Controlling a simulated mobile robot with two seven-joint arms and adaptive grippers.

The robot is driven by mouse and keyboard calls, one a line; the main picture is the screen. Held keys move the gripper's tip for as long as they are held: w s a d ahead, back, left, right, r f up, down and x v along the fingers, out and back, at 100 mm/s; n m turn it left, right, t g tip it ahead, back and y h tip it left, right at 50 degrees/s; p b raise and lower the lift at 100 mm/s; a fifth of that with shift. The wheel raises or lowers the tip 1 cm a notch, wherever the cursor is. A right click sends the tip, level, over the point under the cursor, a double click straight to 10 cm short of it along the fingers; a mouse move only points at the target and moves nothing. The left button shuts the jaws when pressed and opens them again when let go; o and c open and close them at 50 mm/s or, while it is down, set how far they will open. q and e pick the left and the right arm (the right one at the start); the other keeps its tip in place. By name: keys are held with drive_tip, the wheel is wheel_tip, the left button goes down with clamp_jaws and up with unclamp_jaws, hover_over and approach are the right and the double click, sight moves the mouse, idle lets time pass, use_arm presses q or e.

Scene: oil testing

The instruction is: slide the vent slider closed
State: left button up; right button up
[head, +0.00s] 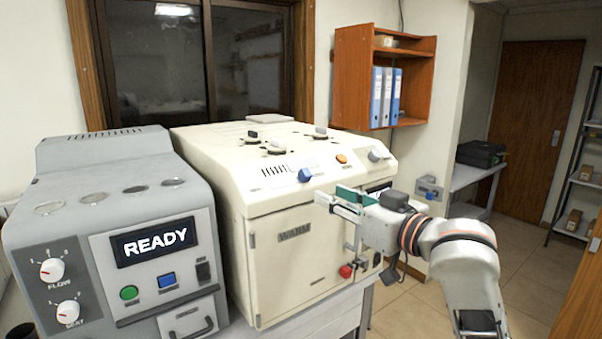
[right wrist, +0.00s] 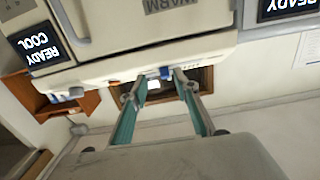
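The cream machine (head: 275,225) has a row of dark vent slots (head: 273,170) on its sloping front panel. A blue knob (head: 305,175) sits just right of the slots; it looks like the vent slider's handle. My right gripper (head: 328,194) is in front of the machine, just right of and below the blue knob, with a gap in the picture. In the right wrist view its two teal-padded fingers (right wrist: 158,88) are apart with nothing between them. A blue spot, probably the knob, shows just beyond the fingertips (right wrist: 166,72). My left gripper is not in view.
A grey device (head: 110,215) reading READY stands left of the machine. An orange button (head: 341,158) and a grey knob (head: 378,153) lie right of the blue knob. A red knob (head: 345,271) is low on the front. The wooden shelf (head: 352,75) hangs behind.

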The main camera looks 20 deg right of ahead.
sight(307, 172)
drive_tip(key=w+a+r, duration=0.1)
drive_tip(key=w, duration=0.1)
drive_tip(key=w+a, duration=0.1)
drive_tip(key=w, duration=0.1)
drive_tip(key=w+a+r, duration=0.1)
drive_tip(key=w, duration=0.1)
drive_tip(key=shift+w+r, duration=0.3)
drive_tip(key=shift+r, duration=0.05)
clamp_jaws()
